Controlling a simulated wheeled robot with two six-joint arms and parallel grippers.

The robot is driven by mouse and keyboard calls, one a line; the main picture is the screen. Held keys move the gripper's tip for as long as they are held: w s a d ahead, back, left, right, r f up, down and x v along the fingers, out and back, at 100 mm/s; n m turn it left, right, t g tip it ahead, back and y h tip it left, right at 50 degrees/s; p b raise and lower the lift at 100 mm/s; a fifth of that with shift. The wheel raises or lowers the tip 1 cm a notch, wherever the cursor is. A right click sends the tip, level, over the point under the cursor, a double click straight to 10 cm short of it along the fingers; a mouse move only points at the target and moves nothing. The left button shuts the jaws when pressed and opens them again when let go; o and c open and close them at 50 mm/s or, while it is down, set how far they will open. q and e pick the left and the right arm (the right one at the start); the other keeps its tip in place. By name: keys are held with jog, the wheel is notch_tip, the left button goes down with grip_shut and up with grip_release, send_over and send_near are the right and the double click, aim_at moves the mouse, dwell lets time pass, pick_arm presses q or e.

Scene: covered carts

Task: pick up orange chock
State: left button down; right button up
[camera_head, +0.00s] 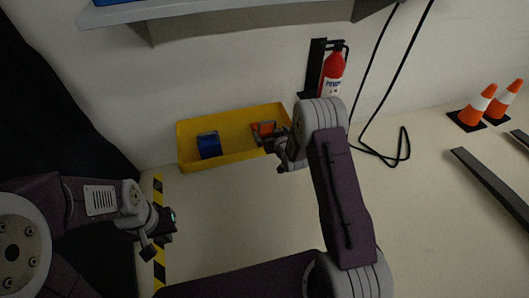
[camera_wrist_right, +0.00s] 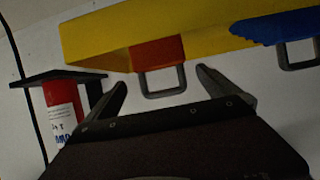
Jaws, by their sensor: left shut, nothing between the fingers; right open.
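The orange chock (camera_head: 263,128) lies in the right part of a yellow bin (camera_head: 227,122) on the floor by the wall. In the right wrist view the orange chock (camera_wrist_right: 157,54) shows with its grey loop handle (camera_wrist_right: 163,82) towards my gripper. My right gripper (camera_head: 264,139) is at the bin's right end, beside the chock and partly hiding it. In the right wrist view its open fingers (camera_wrist_right: 163,82) stand either side of the handle in the picture; contact cannot be told. My left gripper (camera_head: 162,238) is shut and empty, low at the left.
A blue chock (camera_head: 208,145) lies in the left part of the bin. A red fire extinguisher (camera_head: 331,76) hangs on the wall to the right, near my right arm. Black cables (camera_head: 372,80) hang beside it. Orange cones (camera_head: 476,104) stand far right.

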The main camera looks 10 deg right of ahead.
aim_at(268, 132)
jog(key=shift+w+f+t+b, duration=0.25)
jog(key=shift+f+t+b, duration=0.05)
jog(key=shift+f, duration=0.7)
jog(key=shift+r, duration=0.15)
jog(key=p, duration=0.3)
jog(key=w+p, duration=0.1)
jog(key=p, duration=0.2)
jog(key=shift+w+r, duration=0.25)
jog(key=shift+w+f+p, duration=0.5)
jog(key=shift+w+f, duration=0.2)
pick_arm(q)
notch_tip(268, 132, up, 5)
pick_arm(e)
jog(key=shift+w+f, duration=0.2)
jog(key=shift+w, duration=0.05)
jog(key=shift+w+f, duration=0.2)
jog(key=shift+f, duration=0.1)
jog(key=b+x, duration=0.4)
jog(key=shift+a+f, duration=0.15)
jog(key=shift+f, duration=0.15)
jog(key=shift+w+b, duration=0.3)
jog(key=shift+w, duration=0.1)
pick_arm(q)
notch_tip(268, 132, down, 4)
jog(key=shift+f, duration=0.2)
pick_arm(e)
jog(key=shift+r, duration=0.2)
